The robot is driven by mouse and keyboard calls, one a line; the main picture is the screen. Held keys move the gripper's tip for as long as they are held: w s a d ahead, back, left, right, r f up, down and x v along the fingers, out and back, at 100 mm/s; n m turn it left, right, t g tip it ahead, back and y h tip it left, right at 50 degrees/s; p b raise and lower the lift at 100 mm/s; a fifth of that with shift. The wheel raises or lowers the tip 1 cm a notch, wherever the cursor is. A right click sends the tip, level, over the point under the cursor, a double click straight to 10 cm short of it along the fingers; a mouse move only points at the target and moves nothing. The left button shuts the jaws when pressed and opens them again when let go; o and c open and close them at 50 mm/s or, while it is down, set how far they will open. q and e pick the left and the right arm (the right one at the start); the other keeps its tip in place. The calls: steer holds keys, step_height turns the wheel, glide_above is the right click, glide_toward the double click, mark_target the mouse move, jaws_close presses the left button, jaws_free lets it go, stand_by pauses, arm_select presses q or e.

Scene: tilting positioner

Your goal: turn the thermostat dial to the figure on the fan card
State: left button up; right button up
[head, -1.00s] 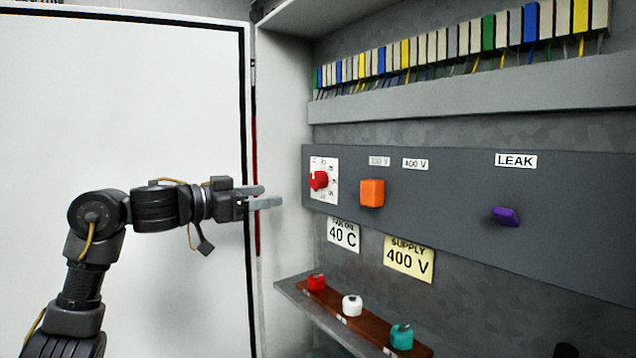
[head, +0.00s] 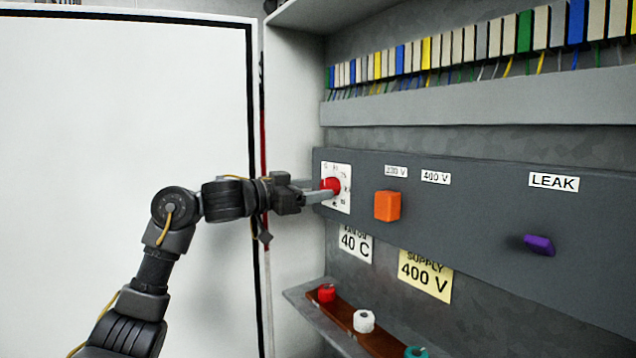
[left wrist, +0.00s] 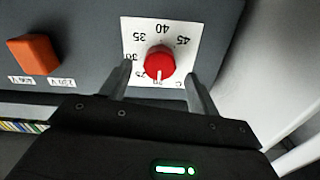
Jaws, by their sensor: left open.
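The red thermostat dial (head: 331,184) sits on a white scale plate (head: 343,205) at the panel's left end. In the left wrist view the dial (left wrist: 160,60) shows upside down; its white mark points to the picture's bottom, near 25, with 40 at the top. The fan card (head: 355,243) below the panel reads 40 C; its top line is partly hard to read. My left gripper (head: 325,191) is open at the dial, one finger on each side. In the wrist view gaps show between the fingers (left wrist: 159,78) and the dial. My right gripper is not in view.
An orange knob (head: 387,206) is right of the dial, and a purple knob (head: 539,245) sits under the LEAK label. A yellow SUPPLY 400 V card (head: 426,275) hangs below. A shelf holds red, white and teal knobs (head: 364,321). The cabinet's side wall (head: 292,240) is close left.

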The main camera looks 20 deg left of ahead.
arm_select(q)
steer(key=shift+x, duration=0.8)
steer(key=shift+w+d+f, duration=0.1)
steer(key=shift+w+d, duration=0.05)
steer(key=c, duration=1)
steer(key=shift+o, duration=0.2)
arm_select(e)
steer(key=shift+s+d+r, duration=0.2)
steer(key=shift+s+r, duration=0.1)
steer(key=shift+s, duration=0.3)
